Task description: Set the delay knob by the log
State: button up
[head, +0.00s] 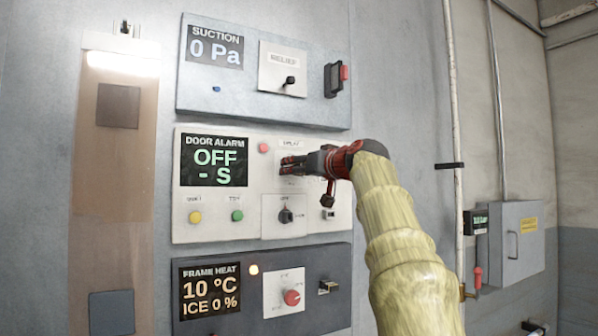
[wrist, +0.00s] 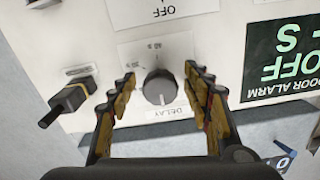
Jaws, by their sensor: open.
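The delay knob (wrist: 160,87) is a dark round knob on a white plate marked DELAY, upside down in the wrist view, with marks such as 30 S and 40 S. My gripper (wrist: 160,76) is open, one finger on each side of the knob, with visible gaps. In the head view my gripper (head: 291,165) is at the delay plate and hides the knob. The door alarm panel (head: 215,222) has a display (head: 213,158) reading OFF and - S. I cannot make out a readable log.
Below the delay plate are an OFF-marked selector (head: 286,215) and a small switch (head: 328,214); a black-and-yellow switch (wrist: 70,98) shows beside my finger in the wrist view. The suction panel (head: 262,108) is above, the frame heat panel (head: 255,318) below. A pipe (head: 453,100) runs at right.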

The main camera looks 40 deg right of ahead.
jog(key=v, duration=1.2)
dwell(0.4)
